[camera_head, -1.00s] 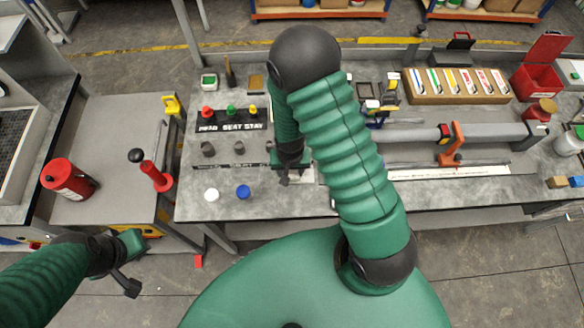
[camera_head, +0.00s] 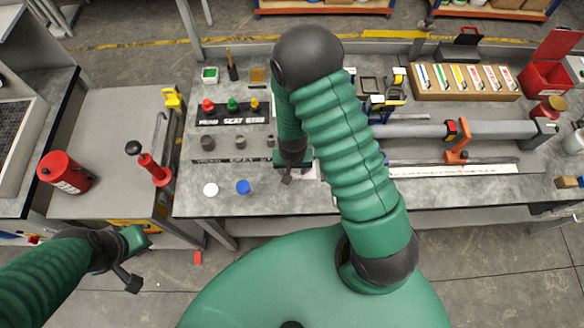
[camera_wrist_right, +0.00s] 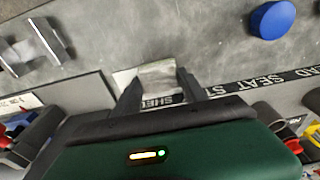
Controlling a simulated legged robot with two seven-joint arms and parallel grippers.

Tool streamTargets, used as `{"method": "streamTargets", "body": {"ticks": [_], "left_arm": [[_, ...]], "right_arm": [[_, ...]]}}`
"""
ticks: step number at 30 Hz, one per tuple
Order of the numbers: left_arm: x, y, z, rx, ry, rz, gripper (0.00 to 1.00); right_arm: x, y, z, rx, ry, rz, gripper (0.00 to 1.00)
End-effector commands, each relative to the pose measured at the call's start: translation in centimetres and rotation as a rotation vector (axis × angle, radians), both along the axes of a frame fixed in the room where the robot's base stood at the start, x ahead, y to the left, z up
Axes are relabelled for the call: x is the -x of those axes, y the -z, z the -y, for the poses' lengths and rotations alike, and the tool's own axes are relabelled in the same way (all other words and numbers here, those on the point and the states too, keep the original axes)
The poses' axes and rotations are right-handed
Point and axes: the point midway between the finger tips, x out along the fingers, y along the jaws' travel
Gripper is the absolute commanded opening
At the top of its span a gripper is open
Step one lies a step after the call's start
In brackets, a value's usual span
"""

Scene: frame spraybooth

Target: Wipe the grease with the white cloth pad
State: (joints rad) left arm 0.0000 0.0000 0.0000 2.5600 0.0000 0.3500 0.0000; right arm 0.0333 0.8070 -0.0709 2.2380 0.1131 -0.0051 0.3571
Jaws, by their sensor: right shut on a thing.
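My right gripper (camera_head: 288,178) is over the front part of the grey workbench (camera_head: 225,180). In the head view my arm partly hides this area, where a pale patch (camera_head: 311,172) shows. I cannot make out the grease. My left gripper (camera_head: 133,262) hangs away from the bench; its jaw opening is unclear.
A white cap (camera_head: 210,189) and a blue cap (camera_head: 243,187) lie near the bench's front edge. Behind are grey cups (camera_head: 208,142) and a labelled holder (camera_head: 233,116). A clamped grey tube (camera_head: 415,130) lies right. A red canister (camera_head: 66,173) stands on the left cart.

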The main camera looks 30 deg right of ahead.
Motion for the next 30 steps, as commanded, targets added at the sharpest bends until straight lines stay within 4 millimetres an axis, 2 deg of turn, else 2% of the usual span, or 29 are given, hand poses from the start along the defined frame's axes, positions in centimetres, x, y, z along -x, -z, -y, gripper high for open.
{"method": "streamTargets", "body": {"ticks": [20,30], "left_arm": [[0.0,0.6,0.0,0.0,0.0,0.0,0.0],[0.0,0.5,0.0,0.0,0.0,0.0,0.0]], "right_arm": [[0.1,0.9,0.1,0.0,0.001,0.0,0.17],[1.4,0.6,2.3,0.0,0.002,0.0,0.17]]}}
